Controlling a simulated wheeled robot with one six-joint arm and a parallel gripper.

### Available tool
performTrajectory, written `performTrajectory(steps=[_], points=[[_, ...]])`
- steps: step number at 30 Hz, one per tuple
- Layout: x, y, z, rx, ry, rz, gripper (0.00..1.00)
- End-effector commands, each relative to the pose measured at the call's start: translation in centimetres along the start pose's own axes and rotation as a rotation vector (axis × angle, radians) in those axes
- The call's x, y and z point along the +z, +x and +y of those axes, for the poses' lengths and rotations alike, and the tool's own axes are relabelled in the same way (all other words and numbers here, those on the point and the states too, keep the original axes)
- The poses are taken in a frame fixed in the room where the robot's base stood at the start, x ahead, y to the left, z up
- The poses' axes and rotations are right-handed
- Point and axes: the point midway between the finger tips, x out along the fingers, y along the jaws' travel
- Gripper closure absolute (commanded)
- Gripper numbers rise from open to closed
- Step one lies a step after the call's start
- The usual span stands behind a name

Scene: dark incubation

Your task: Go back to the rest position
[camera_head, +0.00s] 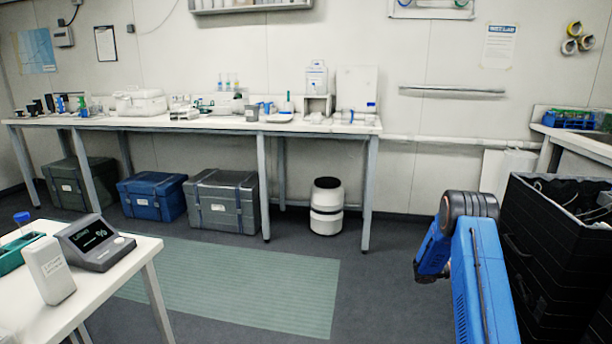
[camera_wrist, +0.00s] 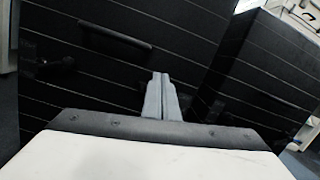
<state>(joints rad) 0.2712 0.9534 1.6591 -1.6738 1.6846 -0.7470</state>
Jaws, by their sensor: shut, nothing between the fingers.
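My gripper (camera_wrist: 160,82) shows in the wrist view with its two grey fingers together and nothing between them. It points at the dark side of a black bin, with no contact that I can make out. In the head view my blue arm (camera_head: 482,285) is at the lower right, beside the black bin, and the gripper itself is hidden there.
The black bin (camera_head: 545,240) stands close at the right. A small white table (camera_head: 100,285) with a grey display device (camera_head: 93,242) is at the lower left. A long bench (camera_head: 200,122) runs along the back wall. A green mat (camera_head: 235,285) lies on open floor in the middle.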

Motion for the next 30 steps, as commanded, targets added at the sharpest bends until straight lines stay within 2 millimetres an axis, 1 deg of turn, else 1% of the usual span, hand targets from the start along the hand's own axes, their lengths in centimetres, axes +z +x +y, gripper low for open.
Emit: performTrajectory(steps=[1, 3, 8, 12, 17, 21, 30], points=[[1.6, -0.1, -1.1, -0.011, 0.03, 0.028, 1.0], [3.2, -0.3, -2.6, -0.026, 0.069, 0.071, 1.0], [6.5, -1.0, -6.3, -0.06, 0.157, 0.168, 1.0], [9.0, -1.7, -9.6, -0.091, 0.238, 0.255, 1.0], [11.3, -2.8, -13.6, -0.124, 0.332, 0.356, 1.0], [13.1, -4.0, -17.2, -0.155, 0.415, 0.446, 1.0], [15.8, -7.0, -24.9, -0.221, 0.594, 0.644, 1.0]])
